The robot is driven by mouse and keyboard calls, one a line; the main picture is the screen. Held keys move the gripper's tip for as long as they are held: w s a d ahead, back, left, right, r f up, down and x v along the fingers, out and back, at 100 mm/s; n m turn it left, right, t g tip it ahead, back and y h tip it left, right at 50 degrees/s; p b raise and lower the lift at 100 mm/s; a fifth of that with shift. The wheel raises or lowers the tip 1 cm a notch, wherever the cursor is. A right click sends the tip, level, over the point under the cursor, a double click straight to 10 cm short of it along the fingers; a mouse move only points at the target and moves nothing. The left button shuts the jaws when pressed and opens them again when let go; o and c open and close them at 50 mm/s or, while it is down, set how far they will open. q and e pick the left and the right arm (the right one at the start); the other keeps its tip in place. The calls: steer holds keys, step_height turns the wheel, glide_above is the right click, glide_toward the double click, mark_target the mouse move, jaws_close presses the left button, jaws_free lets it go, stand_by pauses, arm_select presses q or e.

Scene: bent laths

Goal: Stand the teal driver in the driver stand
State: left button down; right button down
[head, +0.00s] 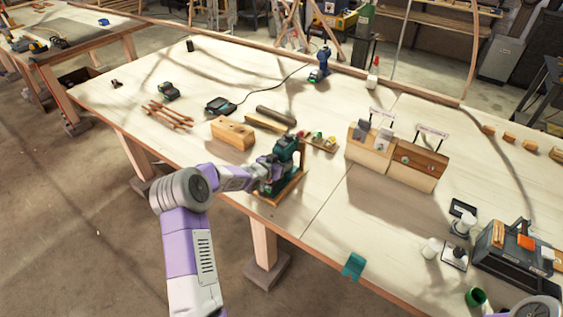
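The teal driver (287,150) is dark green-teal and stands roughly upright near the table's front edge. Under and behind it is a wooden stand (290,191) with a flat base. The driver's lower part is at the stand, but I cannot tell whether it is fully seated. My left gripper (266,176) is at the driver's left side, overlapping it in the view. Its fingers are too small and dark against the driver to tell whether they grip it. My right gripper is not in view; only a grey part of my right arm shows at the bottom right corner.
A wooden block (233,133) and a dark cylinder (276,116) lie behind the driver. A bit holder (319,142) and wooden boxes (410,163) stand to the right. A blue driver (321,63) stands farther back. A teal piece (353,265) sits on the front edge.

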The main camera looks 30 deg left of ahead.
arm_select(q)
steer(key=shift+w+f, duration=0.1)
stand_by(0.4)
steer(key=shift+c, duration=1.6)
jaws_free()
steer(key=shift+s+f, duration=0.2)
steer(key=shift+f, duration=0.15)
steer(key=v, duration=0.7)
steer(key=shift+s+r, duration=0.2)
steer(key=shift+r, duration=0.15)
steer(key=shift+f, duration=0.1)
